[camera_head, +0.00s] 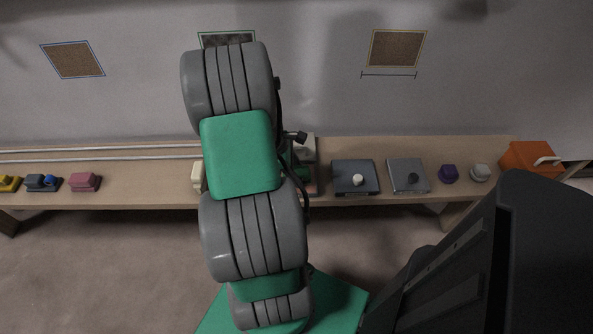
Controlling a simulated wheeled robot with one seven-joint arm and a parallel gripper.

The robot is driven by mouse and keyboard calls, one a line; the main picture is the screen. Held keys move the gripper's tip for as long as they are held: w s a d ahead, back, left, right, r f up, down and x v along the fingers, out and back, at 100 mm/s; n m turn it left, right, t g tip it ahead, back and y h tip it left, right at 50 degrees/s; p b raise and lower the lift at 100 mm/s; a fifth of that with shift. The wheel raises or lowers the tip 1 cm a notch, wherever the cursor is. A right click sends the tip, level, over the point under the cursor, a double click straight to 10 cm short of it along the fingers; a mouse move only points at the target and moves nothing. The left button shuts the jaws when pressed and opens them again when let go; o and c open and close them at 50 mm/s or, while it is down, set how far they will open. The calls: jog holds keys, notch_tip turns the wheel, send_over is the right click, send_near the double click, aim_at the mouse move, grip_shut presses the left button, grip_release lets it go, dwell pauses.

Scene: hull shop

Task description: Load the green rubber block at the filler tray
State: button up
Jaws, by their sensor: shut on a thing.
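My grey and green arm covers the middle of the head view and hides part of the bench (330,201) behind it. I cannot pick out the green rubber block for sure. A small patch of green shows beside the arm, next to a pale grey piece (306,149) on the bench, but I cannot tell what it belongs to. No tray can be named with certainty as the filler tray.
Yellow (8,184), dark (36,183) and pink (84,182) pieces stand on the bench left; a cream block (197,176) sits beside my arm. Right are two grey knobbed units (343,184) (402,184), purple (448,174) and grey (480,173) pieces, and an orange box (527,158).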

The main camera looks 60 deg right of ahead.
aim_at(297, 170)
dwell(0.4)
notch_tip(297, 170, up, 7)
jog(key=p, duration=0.7)
